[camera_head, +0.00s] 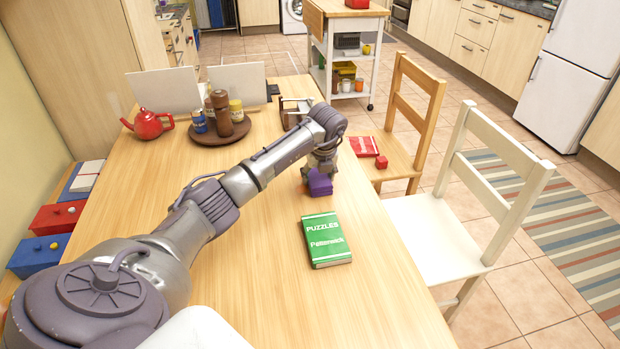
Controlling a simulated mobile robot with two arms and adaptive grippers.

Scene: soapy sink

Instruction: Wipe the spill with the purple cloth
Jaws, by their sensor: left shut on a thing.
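The purple cloth (320,186) is a small folded bundle at the right part of the wooden table (270,285). My left gripper (320,170) points down from the end of my left arm and is shut on the cloth. The cloth's underside is at or just above the tabletop; I cannot tell whether it touches. I see no clear spill on the visible wood; the arm hides part of the table. My right gripper is not in view.
A green puzzle book (326,240) lies just in front of the cloth. A tray (219,132) with jars and a red teapot (148,124) stand further back. A white chair (455,225) and a wooden chair (405,150) stand along the right edge. The front of the table is clear.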

